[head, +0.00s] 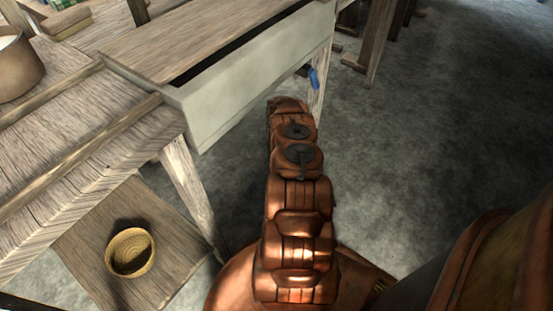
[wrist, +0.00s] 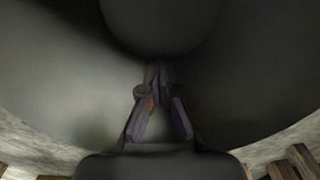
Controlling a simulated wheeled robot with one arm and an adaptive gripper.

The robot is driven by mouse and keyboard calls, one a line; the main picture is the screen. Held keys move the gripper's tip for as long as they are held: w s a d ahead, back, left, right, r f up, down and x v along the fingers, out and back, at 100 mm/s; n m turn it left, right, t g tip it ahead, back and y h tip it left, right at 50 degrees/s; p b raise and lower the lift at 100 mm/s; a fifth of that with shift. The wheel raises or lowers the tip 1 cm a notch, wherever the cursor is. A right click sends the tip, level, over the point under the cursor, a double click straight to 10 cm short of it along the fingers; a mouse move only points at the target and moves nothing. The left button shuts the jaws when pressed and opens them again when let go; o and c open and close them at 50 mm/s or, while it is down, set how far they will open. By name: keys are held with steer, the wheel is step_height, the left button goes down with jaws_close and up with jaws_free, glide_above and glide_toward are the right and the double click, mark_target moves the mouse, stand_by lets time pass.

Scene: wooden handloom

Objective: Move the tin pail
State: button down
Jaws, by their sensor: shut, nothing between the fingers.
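I cannot make out the tin pail for sure in either view. A large smooth grey curved surface (wrist: 70,85) fills most of the wrist view, with a darker rounded shape at its top; I cannot tell whether it is the pail. My gripper (wrist: 159,72) is shut and empty in front of this surface, and contact cannot be judged. In the head view my arm reaches away beside the loom, and its gripper cannot be made out.
A brown round pot (head: 17,68) with pale contents stands on the loom's bench (head: 75,115). A wicker basket (head: 131,265) sits on a low board (head: 88,243). A pale wooden beam (head: 255,78) and legs stand beside my arm. The floor (head: 430,130) to the right is clear.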

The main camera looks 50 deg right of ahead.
steer(key=shift+w, duration=0.25)
steer(key=shift+r, duration=0.1)
